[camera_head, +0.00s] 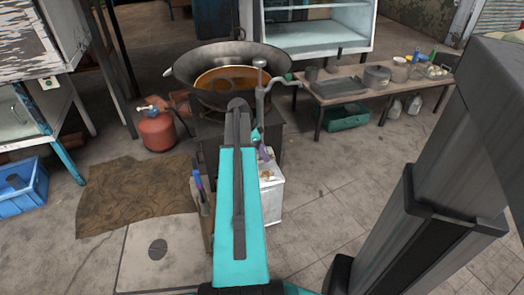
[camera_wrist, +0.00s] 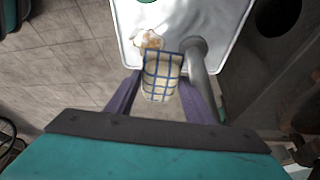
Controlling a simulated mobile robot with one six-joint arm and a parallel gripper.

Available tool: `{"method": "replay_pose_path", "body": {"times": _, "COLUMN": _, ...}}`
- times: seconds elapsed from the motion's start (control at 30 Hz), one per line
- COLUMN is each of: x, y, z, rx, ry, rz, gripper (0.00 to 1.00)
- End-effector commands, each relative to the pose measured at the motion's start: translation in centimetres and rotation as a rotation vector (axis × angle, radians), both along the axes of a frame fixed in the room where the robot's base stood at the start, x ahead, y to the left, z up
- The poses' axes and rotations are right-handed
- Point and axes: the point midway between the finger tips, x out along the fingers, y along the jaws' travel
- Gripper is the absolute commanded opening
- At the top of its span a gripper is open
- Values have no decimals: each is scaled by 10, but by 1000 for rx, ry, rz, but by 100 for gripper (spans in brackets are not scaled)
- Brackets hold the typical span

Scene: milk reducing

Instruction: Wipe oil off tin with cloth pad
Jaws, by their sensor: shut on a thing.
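The tin (camera_wrist: 222,20) is a white, square-topped metal can below my gripper in the wrist view. A grey pipe or spout stands at its right. The cloth pad (camera_wrist: 163,72), cream with a blue grid, is held between the purple fingers of my gripper (camera_wrist: 162,92). The pad's far end is right beside the stain; I cannot tell whether it touches the tin. In the head view the tin (camera_head: 271,203) stands right of my teal arm, which partly hides it.
A large wok (camera_head: 185,68) with brown liquid sits on a dark stove behind the tin. A red gas cylinder (camera_head: 157,132) stands left of it. A low bench (camera_head: 350,98) with containers is at the right. The floor right of the tin is clear.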

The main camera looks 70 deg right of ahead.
Motion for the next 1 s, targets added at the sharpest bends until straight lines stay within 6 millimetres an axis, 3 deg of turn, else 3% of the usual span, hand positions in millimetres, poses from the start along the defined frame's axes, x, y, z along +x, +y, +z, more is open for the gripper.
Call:
{"method": "replay_pose_path", "body": {"times": 0.17, "x": -2, "y": -6, "z": -5, "rx": -14, "ry": 1, "rz": -3, "gripper": 30}}
{"method": "replay_pose_path", "body": {"times": 0.8, "x": 0, "y": -5, "z": -55, "rx": -8, "ry": -2, "rz": -1, "gripper": 30}}
{"method": "replay_pose_path", "body": {"times": 1.0, "x": 0, "y": -5, "z": -61, "rx": -8, "ry": -2, "rz": -1, "gripper": 30}}
